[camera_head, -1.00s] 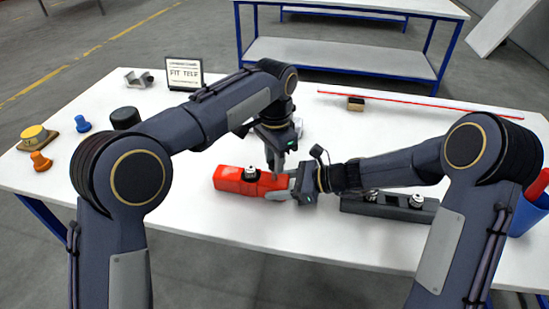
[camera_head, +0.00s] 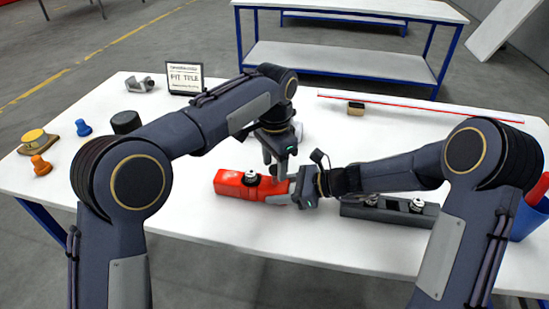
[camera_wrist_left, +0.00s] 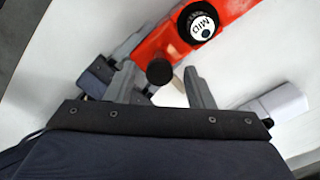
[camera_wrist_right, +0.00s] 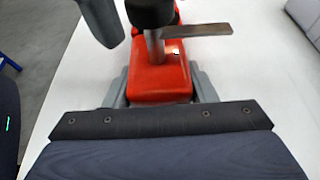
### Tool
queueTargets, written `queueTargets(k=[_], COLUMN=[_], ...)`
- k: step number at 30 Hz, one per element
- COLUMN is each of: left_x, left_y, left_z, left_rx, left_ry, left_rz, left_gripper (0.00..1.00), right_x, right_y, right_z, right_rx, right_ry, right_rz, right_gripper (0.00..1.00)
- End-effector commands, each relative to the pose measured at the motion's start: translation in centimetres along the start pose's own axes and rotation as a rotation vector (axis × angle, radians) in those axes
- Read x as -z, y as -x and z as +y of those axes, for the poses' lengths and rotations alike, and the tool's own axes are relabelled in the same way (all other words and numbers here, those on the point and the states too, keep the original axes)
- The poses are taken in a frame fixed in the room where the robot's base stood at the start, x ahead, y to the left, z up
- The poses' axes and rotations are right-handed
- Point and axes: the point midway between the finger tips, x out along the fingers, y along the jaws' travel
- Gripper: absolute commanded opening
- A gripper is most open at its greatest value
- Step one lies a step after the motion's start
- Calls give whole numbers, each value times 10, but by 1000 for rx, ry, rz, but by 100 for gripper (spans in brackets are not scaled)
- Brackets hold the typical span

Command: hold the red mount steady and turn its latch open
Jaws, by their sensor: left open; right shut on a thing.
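The red mount (camera_head: 228,183) lies near the table's front, with a round knob on top; in the left wrist view the knob's white cap (camera_wrist_left: 202,25) reads "MID". My right gripper (camera_wrist_right: 160,88) is shut on one end of the mount, fingers along both sides. The latch appears to be the dark knob with a flat metal lever (camera_wrist_right: 205,31) above that end. My left gripper (camera_head: 280,172) points down over the same end, open. In the left wrist view a dark round knob (camera_wrist_left: 158,73) sits between its fingers; contact cannot be told.
A dark grey block (camera_head: 388,211) with two knobs lies right of the mount. A blue bin (camera_head: 530,217) stands at the right edge. A sign (camera_head: 185,77) and small coloured parts are at the left. The table front left of the mount is clear.

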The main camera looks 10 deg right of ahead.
Motion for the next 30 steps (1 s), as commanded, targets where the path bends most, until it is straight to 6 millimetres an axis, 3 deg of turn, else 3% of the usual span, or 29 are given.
queueTargets(k=[5, 16, 22, 30], left_x=[1, 1, 1, 0], left_y=[17, 95, 114, 120], left_z=[0, 0, 0, 0], left_rx=[2, 2, 1, 0], left_ry=[-1, 0, 0, 0], left_rz=[3, 4, 1, 0], left_gripper=[48, 48, 48, 48], right_x=[0, 0, 0, 0], right_y=[0, 0, 0, 0], right_z=[0, 0, 0, 0], right_rx=[0, -1, -1, -1], right_ry=[1, 1, 1, 1], right_rz=[0, 0, 0, 0], right_gripper=[24, 24, 24, 24])
